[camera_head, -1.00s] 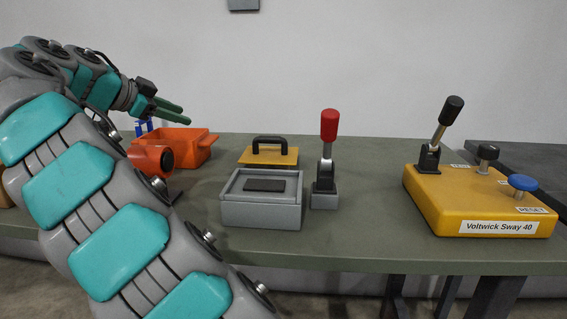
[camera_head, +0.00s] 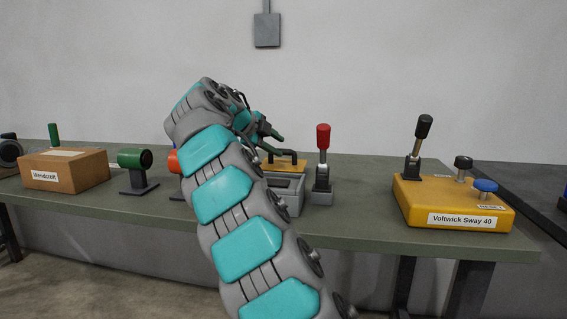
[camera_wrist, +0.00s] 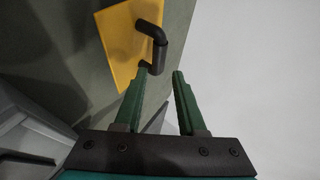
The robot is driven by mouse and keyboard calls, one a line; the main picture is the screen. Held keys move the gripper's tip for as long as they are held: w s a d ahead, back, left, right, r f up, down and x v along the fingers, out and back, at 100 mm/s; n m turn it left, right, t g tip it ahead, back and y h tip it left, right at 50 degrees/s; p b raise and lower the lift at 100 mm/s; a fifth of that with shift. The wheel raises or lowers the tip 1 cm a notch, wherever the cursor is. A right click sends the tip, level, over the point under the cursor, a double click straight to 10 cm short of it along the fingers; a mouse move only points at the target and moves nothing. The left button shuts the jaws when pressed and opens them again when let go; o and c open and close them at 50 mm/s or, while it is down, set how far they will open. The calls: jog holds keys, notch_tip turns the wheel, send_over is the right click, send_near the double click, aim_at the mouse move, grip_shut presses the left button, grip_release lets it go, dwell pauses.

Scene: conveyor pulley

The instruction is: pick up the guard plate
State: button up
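The guard plate, which I take to be the yellow plate (camera_head: 297,166) with a black handle, lies flat on the bench behind the grey box. In the wrist view the yellow plate (camera_wrist: 116,38) is at upper left, with its handle reaching toward the fingertips. My gripper (camera_head: 281,143) is open, with green fingers, just above the plate in the head view. In the wrist view my gripper (camera_wrist: 159,75) has nothing between its fingers, and the handle's end is close to the left fingertip. Contact cannot be told. My arm hides part of the plate.
The grey open-topped box (camera_head: 292,196) stands in front of the plate. A red-knobbed lever (camera_head: 323,138) stands right of it. The yellow control box (camera_head: 450,203) is farther right. A cardboard box (camera_head: 65,172) and a green cylinder on a stand (camera_head: 133,159) are at left.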

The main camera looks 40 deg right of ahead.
aim_at(284, 151)
jog(key=x, duration=0.4)
jog(key=shift+w+d+f, duration=0.15)
jog(key=shift+f, duration=0.15)
grip_shut()
dwell(1.1)
